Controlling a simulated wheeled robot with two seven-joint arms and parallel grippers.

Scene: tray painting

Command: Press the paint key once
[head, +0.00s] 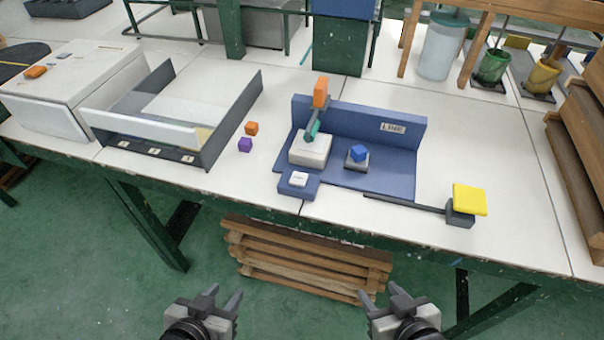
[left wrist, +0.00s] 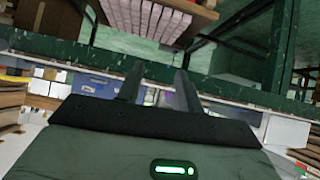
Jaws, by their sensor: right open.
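A blue station (head: 400,150) marked LINE stands on the white table, with a back wall and a flat base. At its front left a small blue block carries a white key (head: 299,179), which looks like the paint key; its marking is too small to read. Behind the key is a white block (head: 310,149) with a teal and orange lever (head: 320,92) above it. A blue cube (head: 358,153) sits on a small grey stand to the right. My left gripper (head: 222,296) and my right gripper (head: 379,295) are open and empty, in front of the table, well apart from the key.
Left of the station are an orange cube (head: 251,128), a purple cube (head: 245,145) and a grey-walled tray (head: 235,120). A yellow paddle (head: 469,199) on a dark bar lies at the right front. The table's green front edge (head: 400,240) lies between my grippers and the station.

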